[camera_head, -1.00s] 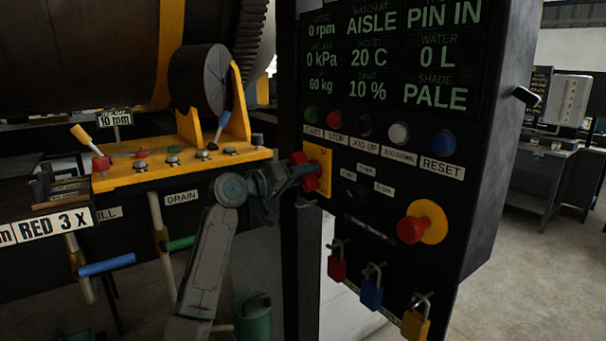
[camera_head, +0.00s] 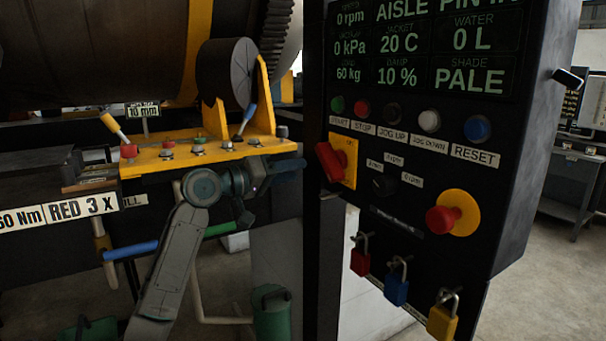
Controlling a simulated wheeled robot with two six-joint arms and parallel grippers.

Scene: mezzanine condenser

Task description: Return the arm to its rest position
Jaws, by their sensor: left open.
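My left arm (camera_head: 170,265) comes up from the lower left, bent at a grey wrist joint. My left gripper (camera_head: 288,168) is dark, points right, and is open, with nothing seen between its fingers. It is apart from the red rotary switch (camera_head: 331,161) on its yellow plate, a short way to the left of the control panel (camera_head: 400,225). The switch handle is tilted and now fully visible. My right gripper is not in view.
The yellow valve bracket (camera_head: 215,152) with several knobs and levers is just above my left wrist. A blue-handled lever (camera_head: 130,251) and a green handle (camera_head: 220,229) are near the forearm. Red, blue and yellow padlocks hang below the panel, beneath the red emergency button (camera_head: 443,219).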

